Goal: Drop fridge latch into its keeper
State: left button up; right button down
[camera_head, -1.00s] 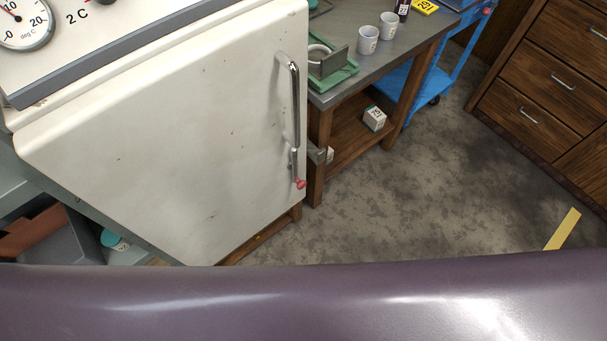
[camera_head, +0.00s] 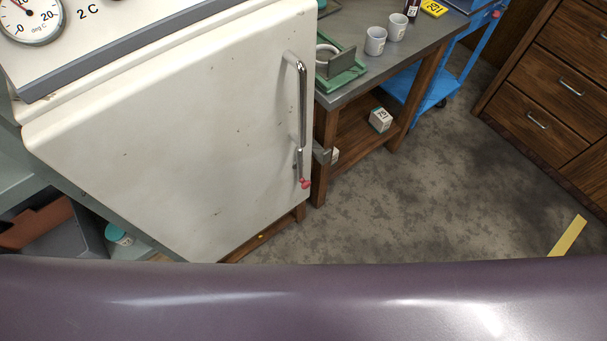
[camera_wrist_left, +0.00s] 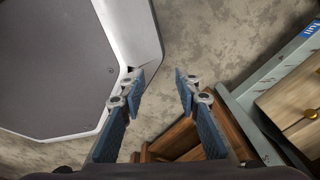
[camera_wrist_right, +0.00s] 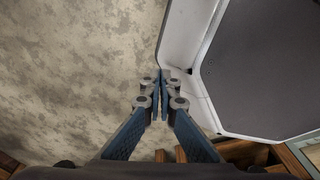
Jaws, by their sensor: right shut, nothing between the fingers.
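The white fridge door (camera_head: 190,130) looks closed in the head view. Its chrome handle (camera_head: 301,95) runs down the door's right edge. Below the handle is the fridge latch (camera_head: 299,165), a small metal bar with a red knob (camera_head: 305,184) at its lower end. A grey metal bracket (camera_head: 322,155) is beside it at the door edge, perhaps the keeper; I cannot tell if the latch sits in it. My left gripper (camera_wrist_left: 159,76) is open and empty above the floor. My right gripper (camera_wrist_right: 162,76) is shut and empty. Neither gripper shows in the head view.
A bench (camera_head: 405,70) with white cups (camera_head: 375,40) and a green tray (camera_head: 345,82) stands right of the fridge. A blue cart (camera_head: 440,85) and wooden drawers (camera_head: 545,85) are farther right. The floor (camera_head: 420,190) between is clear, except a yellow strip (camera_head: 567,236).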

aim_at(307, 186)
jog(key=c, duration=2.7)
grip_release()
jog(key=shift+c, duration=0.2)
